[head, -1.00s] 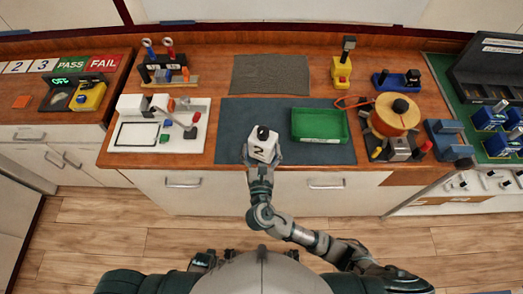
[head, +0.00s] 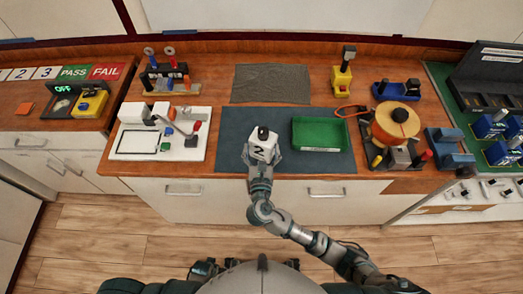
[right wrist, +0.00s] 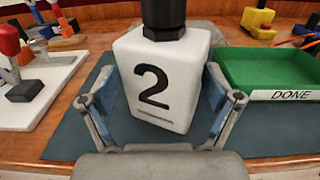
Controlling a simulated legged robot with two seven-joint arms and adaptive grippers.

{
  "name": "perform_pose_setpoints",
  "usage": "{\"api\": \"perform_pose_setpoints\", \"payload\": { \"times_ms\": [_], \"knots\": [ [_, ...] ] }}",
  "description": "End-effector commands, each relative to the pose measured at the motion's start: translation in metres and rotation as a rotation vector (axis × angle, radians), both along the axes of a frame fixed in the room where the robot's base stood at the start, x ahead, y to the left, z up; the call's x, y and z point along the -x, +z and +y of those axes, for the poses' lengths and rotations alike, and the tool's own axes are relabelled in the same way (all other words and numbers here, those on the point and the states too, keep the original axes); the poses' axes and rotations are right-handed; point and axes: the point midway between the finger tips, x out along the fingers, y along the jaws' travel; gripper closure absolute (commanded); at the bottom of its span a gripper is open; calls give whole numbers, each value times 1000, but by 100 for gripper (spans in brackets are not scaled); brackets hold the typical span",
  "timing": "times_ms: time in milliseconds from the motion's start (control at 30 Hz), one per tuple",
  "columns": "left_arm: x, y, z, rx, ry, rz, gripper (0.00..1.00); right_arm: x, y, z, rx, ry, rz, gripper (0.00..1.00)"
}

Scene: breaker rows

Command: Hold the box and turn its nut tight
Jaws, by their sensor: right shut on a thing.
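A white box (head: 261,147) marked 2 stands upright on the dark mat (head: 231,125) near the bench's front edge. A black nut (head: 263,132) sits on top of it. In the right wrist view the box (right wrist: 156,92) fills the middle, and the nut (right wrist: 163,15) is cut off by the top edge. My right gripper (right wrist: 159,115) is shut on the box, with a blue-padded finger on each side low down. It also shows in the head view (head: 262,164). My left gripper is not in view.
A green tray (head: 320,149) labelled DONE stands right of the box. A white fixture board (head: 194,152) with a red-knobbed lever lies to the left. A spool stand (head: 395,122) is at the right. A grey mat (head: 272,83) behind is bare.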

Motion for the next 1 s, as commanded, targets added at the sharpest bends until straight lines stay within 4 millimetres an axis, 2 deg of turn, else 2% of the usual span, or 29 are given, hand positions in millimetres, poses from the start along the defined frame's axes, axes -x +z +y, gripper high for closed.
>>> {"api": "perform_pose_setpoints", "payload": {
  "times_ms": [1000],
  "knots": [
    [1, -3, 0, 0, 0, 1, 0, -41, -12, 3, 1, 0, -4, 68]
  ]
}}
